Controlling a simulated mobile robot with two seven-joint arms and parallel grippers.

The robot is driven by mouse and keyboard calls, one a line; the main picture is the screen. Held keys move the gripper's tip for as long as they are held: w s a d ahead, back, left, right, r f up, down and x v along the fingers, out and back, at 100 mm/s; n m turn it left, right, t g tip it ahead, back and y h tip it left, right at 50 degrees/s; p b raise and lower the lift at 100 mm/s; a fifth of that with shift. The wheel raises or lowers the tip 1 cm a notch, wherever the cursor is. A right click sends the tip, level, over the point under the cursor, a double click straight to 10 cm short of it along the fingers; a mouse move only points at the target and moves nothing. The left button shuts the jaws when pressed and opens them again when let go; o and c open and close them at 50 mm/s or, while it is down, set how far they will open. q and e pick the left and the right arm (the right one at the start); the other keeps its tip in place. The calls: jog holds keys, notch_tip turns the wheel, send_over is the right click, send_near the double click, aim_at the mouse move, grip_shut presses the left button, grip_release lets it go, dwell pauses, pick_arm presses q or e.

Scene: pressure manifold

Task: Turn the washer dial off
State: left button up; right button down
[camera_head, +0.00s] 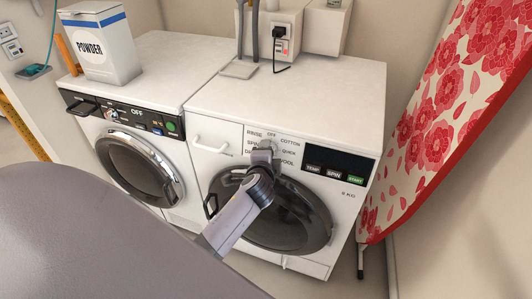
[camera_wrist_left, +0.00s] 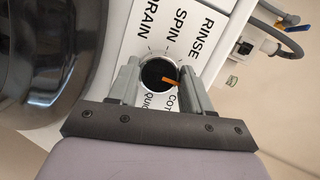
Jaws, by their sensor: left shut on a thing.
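The washer dial (camera_wrist_left: 158,75) is a round dark knob with a light rim and an orange pointer on the right washer's white front. In the left wrist view the pointer aims right, between the RINSE and COTTON labels; the OFF label is not visible there. In the head view OFF stands above the dial, which is mostly hidden by my gripper. My left gripper (camera_head: 263,153) is at the dial, with its fingers on either side of it in the left wrist view (camera_wrist_left: 160,88), shut on it. My right gripper is not in view.
The right washer (camera_head: 290,95) has a dark round door (camera_head: 295,222) below the dial and buttons to its right. A second machine (camera_head: 155,55) stands left with a powder box (camera_head: 102,45) on top. A red floral ironing board (camera_head: 455,100) leans at the right.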

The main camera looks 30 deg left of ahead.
pick_arm(q)
jog(key=shift+f, duration=0.1)
jog(key=o, duration=1.1)
jog(key=shift+c, duration=0.2)
jog(key=shift+s, duration=0.1)
jog(key=v, duration=0.7)
jog(key=shift+p, duration=0.35)
